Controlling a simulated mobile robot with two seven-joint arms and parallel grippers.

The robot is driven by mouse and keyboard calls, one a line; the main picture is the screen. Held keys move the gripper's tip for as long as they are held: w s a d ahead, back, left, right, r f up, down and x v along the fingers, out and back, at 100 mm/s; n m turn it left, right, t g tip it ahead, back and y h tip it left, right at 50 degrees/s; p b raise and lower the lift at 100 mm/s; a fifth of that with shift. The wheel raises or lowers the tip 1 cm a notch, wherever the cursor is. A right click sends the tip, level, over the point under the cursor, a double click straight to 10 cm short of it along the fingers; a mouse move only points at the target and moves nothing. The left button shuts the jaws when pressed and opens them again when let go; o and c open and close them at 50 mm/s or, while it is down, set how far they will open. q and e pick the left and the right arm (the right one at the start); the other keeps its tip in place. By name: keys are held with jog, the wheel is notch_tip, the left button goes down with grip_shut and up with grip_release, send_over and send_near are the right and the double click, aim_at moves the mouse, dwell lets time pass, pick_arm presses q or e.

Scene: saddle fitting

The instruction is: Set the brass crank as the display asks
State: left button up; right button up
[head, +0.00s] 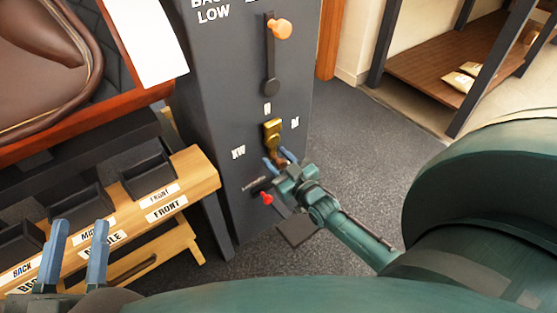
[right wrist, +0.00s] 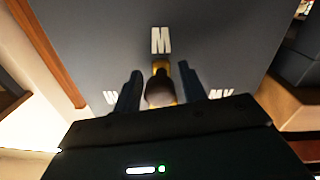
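The brass crank (head: 272,128) is on the front of a grey cabinet, with a white M mark above it and marks to its left and right. Its brown knob lies low, toward my right gripper (head: 281,159). In the right wrist view the knob (right wrist: 159,89) is between the two fingers of my right gripper (right wrist: 160,90), with what look like narrow gaps on both sides. The brass part is mostly hidden behind the knob there. My left gripper (head: 75,250) is open and empty at the lower left. No readable display is in view.
The grey cabinet (head: 215,110) also carries an orange-knobbed lever (head: 279,29) in a slot above and a small red-knobbed control (head: 266,198) below. A wooden rack (head: 206,180) with labelled bins stands left. Carpet right of the cabinet is clear.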

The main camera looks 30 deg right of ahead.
grip_shut()
jog(key=shift+a, duration=0.1)
dwell(0.4)
